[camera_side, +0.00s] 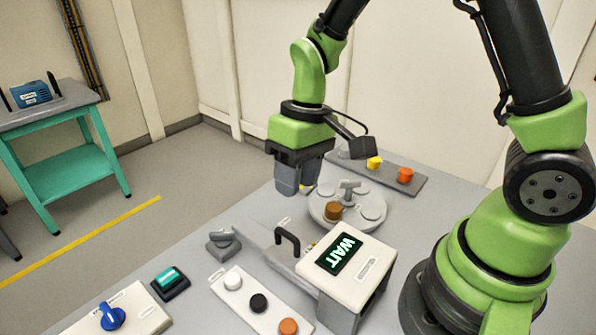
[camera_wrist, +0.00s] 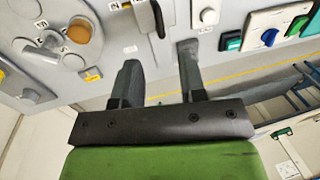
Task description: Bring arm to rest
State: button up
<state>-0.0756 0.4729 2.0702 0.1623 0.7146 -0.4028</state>
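My gripper (camera_side: 299,186) hangs pointing down above the grey worktop (camera_side: 245,262), in front of the back wall and left of the round grey plate (camera_side: 322,216). In the wrist view its two dark fingers (camera_wrist: 159,72) stand apart with nothing between them, so it is open and empty. My green and black arm is raised and bent, and the gripper appears clear of the objects below. A display box (camera_side: 342,255) on the worktop shows "WAIT" in green letters.
A brown cylinder (camera_side: 333,211) stands on the round plate. Behind it, a grey strip holds yellow (camera_side: 374,162) and orange (camera_side: 405,175) pieces. A black handle (camera_side: 287,240), green switch (camera_side: 169,278) and blue knob (camera_side: 112,316) are nearer. A teal table (camera_side: 70,150) stands away left.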

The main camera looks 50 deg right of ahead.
jog(key=shift+r, duration=0.3)
jog(key=s+d+r+m+t, duration=0.2)
jog(key=s+r+m+t, duration=0.2)
jog(key=s+r, duration=0.9)
notch_tip(320, 180, up, 2)
jog(key=t, duration=0.3)
jog(key=shift+d+r, duration=0.15)
jog(key=shift+d, duration=0.15)
jog(key=shift+w, duration=0.1)
dwell(1.8)
